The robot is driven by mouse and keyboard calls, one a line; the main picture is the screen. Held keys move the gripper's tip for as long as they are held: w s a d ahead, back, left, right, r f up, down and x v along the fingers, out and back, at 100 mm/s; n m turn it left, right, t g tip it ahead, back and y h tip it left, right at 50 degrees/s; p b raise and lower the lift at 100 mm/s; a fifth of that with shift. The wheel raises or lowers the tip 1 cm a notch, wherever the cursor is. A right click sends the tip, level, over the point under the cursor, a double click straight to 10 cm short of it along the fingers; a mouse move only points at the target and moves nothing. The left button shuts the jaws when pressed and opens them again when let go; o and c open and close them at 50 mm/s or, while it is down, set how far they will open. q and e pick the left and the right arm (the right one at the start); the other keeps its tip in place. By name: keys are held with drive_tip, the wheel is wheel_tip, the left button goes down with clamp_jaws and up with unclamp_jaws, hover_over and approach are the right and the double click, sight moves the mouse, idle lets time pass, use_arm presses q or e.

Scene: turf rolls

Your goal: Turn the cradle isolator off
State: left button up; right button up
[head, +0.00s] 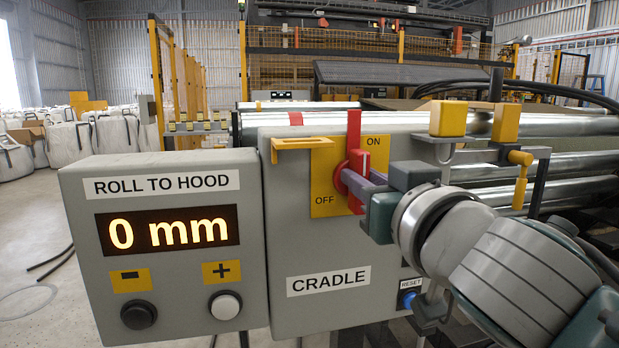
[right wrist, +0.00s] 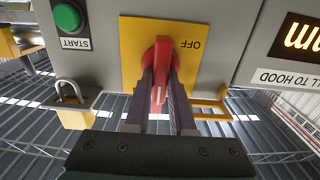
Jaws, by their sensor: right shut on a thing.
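The cradle isolator's red handle (head: 354,132) is on a yellow plate (head: 322,190) marked ON at upper right and OFF at lower left. The plate is on the front of the grey CRADLE box (head: 300,245). The handle stands upright in the head view. My right gripper (head: 353,182) comes in from the right and is shut on the handle. In the right wrist view, the fingers (right wrist: 160,95) lie on both sides of the red handle (right wrist: 162,70), with the OFF label upside down beside it. My left gripper is not in view.
The ROLL TO HOOD box (head: 165,265) reads 0 mm and stands left of the CRADLE box. A yellow bracket (head: 300,143) juts out beside the plate. A blue RESET button (head: 407,299) is below my arm. The right wrist view shows a green START button (right wrist: 67,16) and a padlock (right wrist: 68,91).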

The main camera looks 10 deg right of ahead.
clamp_jaws()
drive_tip(key=n+p, duration=0.1)
drive_tip(key=n, duration=0.5)
drive_tip(key=n+p, duration=0.1)
drive_tip(key=n, duration=0.5)
drive_tip(key=n+p, duration=0.1)
drive_tip(key=n, duration=0.4)
drive_tip(key=shift+a+f+n, duration=0.35)
drive_tip(key=shift+a+n, duration=0.05)
idle(0.4)
drive_tip(key=o, duration=0.8)
unclamp_jaws()
drive_tip(key=shift+c, duration=0.2)
